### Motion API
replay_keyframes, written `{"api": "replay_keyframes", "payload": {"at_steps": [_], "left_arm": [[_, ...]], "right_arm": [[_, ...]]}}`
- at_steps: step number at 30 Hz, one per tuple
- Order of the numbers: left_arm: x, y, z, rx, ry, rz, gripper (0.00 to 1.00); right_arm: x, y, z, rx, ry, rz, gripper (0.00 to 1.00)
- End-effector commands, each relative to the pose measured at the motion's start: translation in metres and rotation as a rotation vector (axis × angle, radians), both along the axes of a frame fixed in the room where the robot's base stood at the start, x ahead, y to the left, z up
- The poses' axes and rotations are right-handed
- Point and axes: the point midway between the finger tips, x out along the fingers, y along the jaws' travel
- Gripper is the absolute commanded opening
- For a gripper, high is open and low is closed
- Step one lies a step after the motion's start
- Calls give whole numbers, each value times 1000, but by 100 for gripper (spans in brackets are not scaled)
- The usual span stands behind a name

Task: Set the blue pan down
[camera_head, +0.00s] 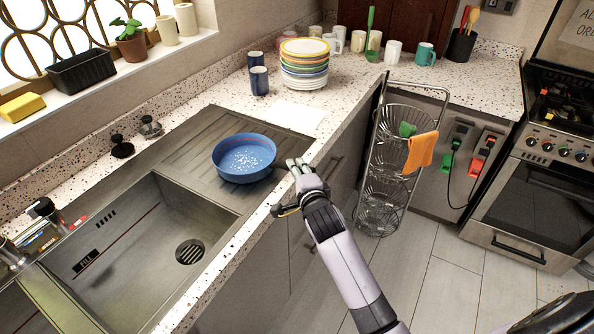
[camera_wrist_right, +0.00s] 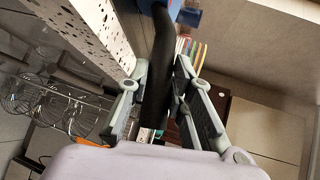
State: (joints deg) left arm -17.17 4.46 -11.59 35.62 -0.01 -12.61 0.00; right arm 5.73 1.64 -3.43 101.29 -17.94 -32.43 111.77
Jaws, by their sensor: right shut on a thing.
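The blue pan (camera_head: 243,160) with white speckles inside is over the ribbed drainboard (camera_head: 180,160), right of the sink basin. It looks level; I cannot tell whether its base touches the drainboard. My right gripper (camera_head: 297,168) is at the counter's front edge, just right of the pan. In the right wrist view, the gripper (camera_wrist_right: 162,75) is shut on the pan's black handle (camera_wrist_right: 162,40), and a bit of the blue pan (camera_wrist_right: 185,14) shows at the top. The handle is mostly hidden in the head view. My left gripper is not in view.
A stack of plates (camera_head: 304,66) and dark blue mugs (camera_head: 259,80) stand behind the drainboard. The sink basin (camera_head: 135,245) opens to the left. A wire basket rack (camera_head: 385,165) stands on the floor right of the counter. The drainboard around the pan is clear.

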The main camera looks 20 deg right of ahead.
Motion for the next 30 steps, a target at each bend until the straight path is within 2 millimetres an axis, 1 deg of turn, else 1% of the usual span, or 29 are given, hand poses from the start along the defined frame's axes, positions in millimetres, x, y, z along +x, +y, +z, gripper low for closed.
{"api": "replay_keyframes", "payload": {"at_steps": [1, 3, 7, 8, 16, 24, 27, 30], "left_arm": [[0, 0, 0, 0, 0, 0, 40], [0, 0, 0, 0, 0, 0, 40], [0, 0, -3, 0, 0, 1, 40], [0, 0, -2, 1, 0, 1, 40], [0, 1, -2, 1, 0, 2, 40], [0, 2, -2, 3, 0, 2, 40], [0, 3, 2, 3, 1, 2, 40], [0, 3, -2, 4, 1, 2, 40]], "right_arm": [[1, 0, 4, 2, -8, 1, 0], [1, 0, 4, 2, -8, 1, 0], [1, 1, 0, 2, -7, 1, 0], [0, 0, -2, 0, 0, 1, 22], [0, 0, -2, 0, 0, 0, 40], [0, 0, -2, 0, 0, 0, 41], [0, 0, 3, -1, -1, 0, 41], [-10, 2, 1, 2, 1, 1, 41]]}}
